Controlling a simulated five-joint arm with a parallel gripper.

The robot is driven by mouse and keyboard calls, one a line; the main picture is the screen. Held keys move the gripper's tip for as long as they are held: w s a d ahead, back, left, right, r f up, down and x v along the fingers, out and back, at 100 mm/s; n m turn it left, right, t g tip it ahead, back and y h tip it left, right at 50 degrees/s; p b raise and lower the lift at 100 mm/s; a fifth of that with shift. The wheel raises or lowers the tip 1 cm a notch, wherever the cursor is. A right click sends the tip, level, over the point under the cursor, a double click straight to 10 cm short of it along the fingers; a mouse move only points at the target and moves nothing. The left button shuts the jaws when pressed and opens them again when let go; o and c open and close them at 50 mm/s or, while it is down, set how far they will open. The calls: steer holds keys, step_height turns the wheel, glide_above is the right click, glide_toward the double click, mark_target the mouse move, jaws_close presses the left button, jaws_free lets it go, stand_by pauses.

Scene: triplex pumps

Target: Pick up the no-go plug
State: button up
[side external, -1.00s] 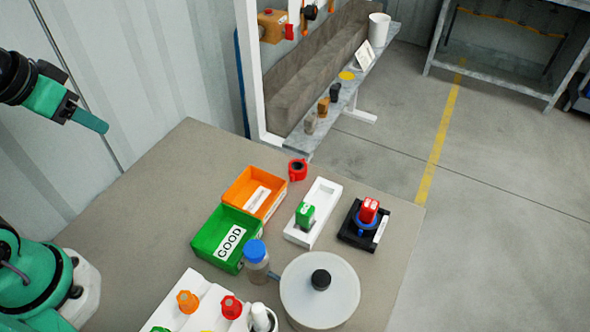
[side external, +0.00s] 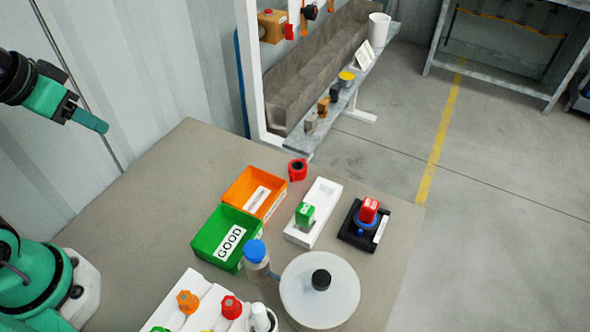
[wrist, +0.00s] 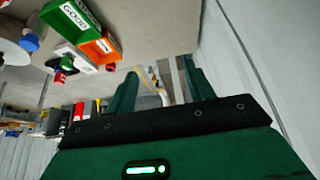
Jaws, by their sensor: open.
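A red block with a pale label (side external: 368,210) stands upright in a blue ring on a black base (side external: 349,238) at the right of the table; it looks like the no-go plug, but its print is too small to read. A green block (side external: 305,214) stands in a white tray (side external: 325,192) just left of it. My gripper (side external: 94,118) is high at the upper left, far from both blocks, with nothing visible in it. In the wrist view its two green fingers (wrist: 160,88) stand apart, and the table appears turned over at the upper left.
A green GOOD bin (side external: 212,243) and an orange bin (side external: 240,187) stand left of the tray. A red ring (side external: 298,170), a blue-capped bottle (side external: 256,253) and a round pale disc with a black knob (side external: 325,300) are nearby. The table's left back area is clear.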

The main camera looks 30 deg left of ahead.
steer(key=shift+w+r, duration=0.1)
steer(key=w+d+r+g, duration=0.2)
steer(key=w+d+r, duration=0.2)
steer(key=w+d, duration=0.45)
steer(key=g, duration=0.4)
glide_above(371, 204)
steer(key=f, duration=1.6)
steer(key=shift+a+f, duration=0.15)
steer(key=shift+a, duration=0.25)
steer(key=shift+d+f, duration=0.2)
steer(key=shift+d, duration=0.1)
steer(key=shift+f, duration=3.95)
